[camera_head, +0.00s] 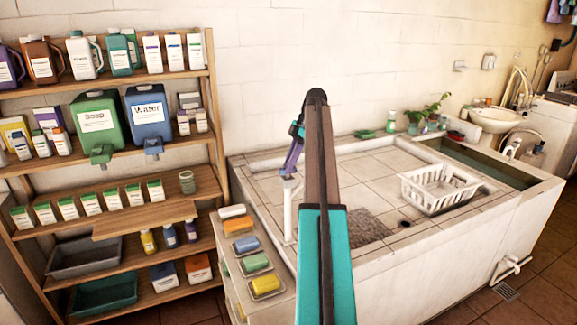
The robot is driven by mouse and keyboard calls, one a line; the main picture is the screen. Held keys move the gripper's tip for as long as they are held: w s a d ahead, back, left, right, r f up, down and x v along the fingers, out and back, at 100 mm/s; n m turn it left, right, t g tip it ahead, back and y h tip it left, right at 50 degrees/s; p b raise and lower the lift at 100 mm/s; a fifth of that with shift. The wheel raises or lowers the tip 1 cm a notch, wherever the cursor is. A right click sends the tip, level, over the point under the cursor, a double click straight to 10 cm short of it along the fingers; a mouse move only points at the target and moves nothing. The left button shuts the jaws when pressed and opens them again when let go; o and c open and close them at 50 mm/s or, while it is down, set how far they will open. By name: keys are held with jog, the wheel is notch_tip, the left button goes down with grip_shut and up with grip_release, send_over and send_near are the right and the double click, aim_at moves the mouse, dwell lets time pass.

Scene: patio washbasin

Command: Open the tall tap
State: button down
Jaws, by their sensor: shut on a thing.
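The tall tap (288,208) shows as a slim white upright post at the left part of the tiled washbasin (390,165), just left of my arm. My gripper (288,174) comes down from above onto the top of this post, its purple and teal body tilted. It is shut on the top of the tap, where the handle seems to be. The jaws are small in view, and the handle's exact shape and turn cannot be told. My forearm hides part of the basin behind and right of the tap. The spout is not clearly visible.
A white basket (440,188) stands on the basin's right side, near a dark drain hole (405,223). Soap bars on dishes (256,262) line the ledge at left. A wooden shelf (150,215) with bottles stands further left. A potted plant (428,112) is at the back.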

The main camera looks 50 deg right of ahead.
jog(key=shift+w+d+r+n, duration=0.1)
jog(key=shift+w+r+n, duration=0.05)
jog(key=shift+n, duration=0.45)
jog(key=shift+g, duration=0.3)
jog(key=c, duration=1.7)
grip_release()
jog(key=shift+c, duration=0.2)
jog(key=shift+p, duration=0.3)
